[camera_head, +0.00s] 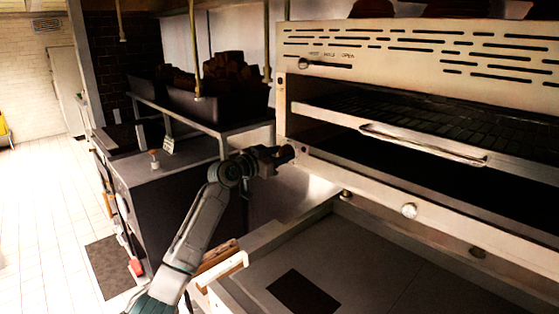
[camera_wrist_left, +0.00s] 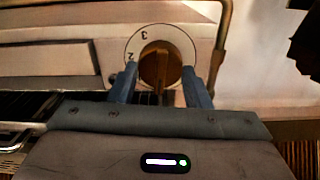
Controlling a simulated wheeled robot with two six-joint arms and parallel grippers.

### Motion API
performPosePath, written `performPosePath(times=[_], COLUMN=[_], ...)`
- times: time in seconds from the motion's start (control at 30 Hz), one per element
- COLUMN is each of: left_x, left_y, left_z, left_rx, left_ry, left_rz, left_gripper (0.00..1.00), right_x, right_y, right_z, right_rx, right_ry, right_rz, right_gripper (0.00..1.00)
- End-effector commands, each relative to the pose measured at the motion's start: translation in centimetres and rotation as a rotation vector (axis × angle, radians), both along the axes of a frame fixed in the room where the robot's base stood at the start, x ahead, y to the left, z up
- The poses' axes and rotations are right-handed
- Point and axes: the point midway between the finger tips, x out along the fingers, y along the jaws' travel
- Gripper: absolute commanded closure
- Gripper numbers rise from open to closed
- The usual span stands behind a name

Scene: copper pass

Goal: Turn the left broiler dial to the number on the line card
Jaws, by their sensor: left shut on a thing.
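The left broiler dial (camera_wrist_left: 154,62) shows in the left wrist view as a brown knob on a white ring, with a 3 and a 2 visible, the 3 upside down at the top. My left gripper (camera_wrist_left: 159,72) has its blue fingers on either side of the knob and is shut on it. In the head view my left gripper (camera_head: 286,154) is at the left end of the broiler (camera_head: 440,200) front and hides the dial. A small card (camera_head: 169,146), perhaps the line card, hangs at the shelf edge; its writing is too small to read. My right gripper is not in view.
Below the broiler is a counter (camera_head: 350,265) with a dark inset. The broiler's rack handle (camera_head: 420,146) sticks out to the right of my gripper. Dark bins (camera_head: 225,104) stand on the shelf behind. Open floor (camera_head: 45,210) lies left.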

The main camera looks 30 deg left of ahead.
Motion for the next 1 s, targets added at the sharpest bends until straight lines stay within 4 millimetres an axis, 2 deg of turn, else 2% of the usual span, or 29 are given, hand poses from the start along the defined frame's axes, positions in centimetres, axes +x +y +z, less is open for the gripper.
performPosePath(times=[0.03, 0.4, 0.7, 1.0], left_x=[0.0, -0.1, -0.1, -0.1], left_y=[0.0, -0.2, -0.3, -0.3], left_z=[-0.7, -0.8, -0.5, -0.4], left_rx=[0.027, 0.322, 0.551, 0.694], left_ry=[-0.013, -0.115, -0.193, -0.242], left_rz=[0.000, 0.000, -0.001, -0.001], left_gripper=[0.79, 0.79, 0.79, 0.79], right_x=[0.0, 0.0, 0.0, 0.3], right_y=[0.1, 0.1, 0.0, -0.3], right_z=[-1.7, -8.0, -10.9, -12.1], right_rx=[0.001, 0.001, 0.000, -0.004], right_ry=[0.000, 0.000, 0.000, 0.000], right_rz=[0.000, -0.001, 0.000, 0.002], right_gripper=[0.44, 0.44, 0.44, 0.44])
